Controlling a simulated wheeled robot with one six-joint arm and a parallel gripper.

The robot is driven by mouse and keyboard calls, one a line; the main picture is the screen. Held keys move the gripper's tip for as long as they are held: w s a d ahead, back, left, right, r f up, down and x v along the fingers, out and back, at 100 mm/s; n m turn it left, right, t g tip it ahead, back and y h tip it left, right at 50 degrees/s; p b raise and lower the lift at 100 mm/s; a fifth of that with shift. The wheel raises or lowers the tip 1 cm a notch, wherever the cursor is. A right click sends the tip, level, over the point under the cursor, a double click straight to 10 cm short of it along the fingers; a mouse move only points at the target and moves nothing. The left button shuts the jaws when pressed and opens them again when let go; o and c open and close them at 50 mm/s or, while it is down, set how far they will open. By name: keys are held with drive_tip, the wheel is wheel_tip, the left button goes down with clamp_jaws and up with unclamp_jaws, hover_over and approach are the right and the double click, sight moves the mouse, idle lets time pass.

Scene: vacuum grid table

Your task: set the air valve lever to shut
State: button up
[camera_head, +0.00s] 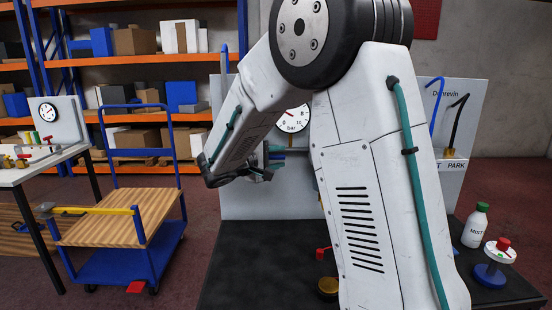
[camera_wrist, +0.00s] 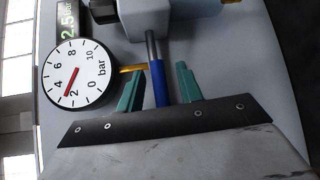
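In the wrist view, the valve lever has a blue sleeve (camera_wrist: 157,84) on a metal rod. The rod runs up to a grey valve body (camera_wrist: 146,18). My gripper (camera_wrist: 157,80) is open, with one teal finger on each side of the blue sleeve and a visible gap on both sides. The round gauge (camera_wrist: 75,73) to the left has its red needle between 2 and 4 bar. In the head view, my gripper (camera_head: 268,165) is at the grey panel (camera_head: 247,200), below the gauge (camera_head: 292,118). My arm hides much of the panel there.
A brass-coloured pipe (camera_wrist: 132,69) is close to the left finger. The dark table (camera_head: 245,265) bears a bottle marked MIST (camera_head: 474,228) and a blue, white and red device (camera_head: 492,268) at right. A blue trolley (camera_head: 115,225) stands to the left.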

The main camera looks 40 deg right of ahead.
clamp_jaws()
drive_tip(key=shift+a, duration=0.15)
